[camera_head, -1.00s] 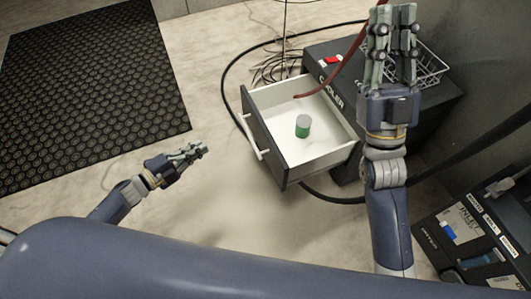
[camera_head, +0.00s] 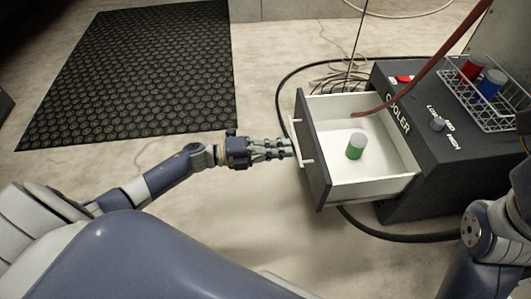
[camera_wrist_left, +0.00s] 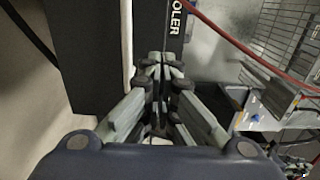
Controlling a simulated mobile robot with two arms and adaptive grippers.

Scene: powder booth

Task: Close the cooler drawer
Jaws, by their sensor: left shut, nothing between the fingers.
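The cooler drawer (camera_head: 313,165) stands pulled out of the dark cooler (camera_head: 400,170), with a dark front, a pale handle (camera_head: 296,140) and a white inside. A green can with a grey top (camera_head: 355,146) stands in it. My left gripper (camera_head: 290,148) is shut and empty, its fingertips at the handle side of the drawer front. Whether they touch it I cannot tell. In the left wrist view the closed fingers (camera_wrist_left: 160,72) point toward the cooler's lettered face (camera_wrist_left: 178,20). My right arm shows at the lower right; its gripper is out of view.
A wire basket (camera_head: 488,118) with a red can (camera_head: 473,67) and a blue can (camera_head: 491,83) sits on the cooler. A red hose (camera_head: 425,68) hangs over the drawer. Black cable (camera_head: 281,85) runs on the floor. A black mat (camera_head: 140,75) lies at the left.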

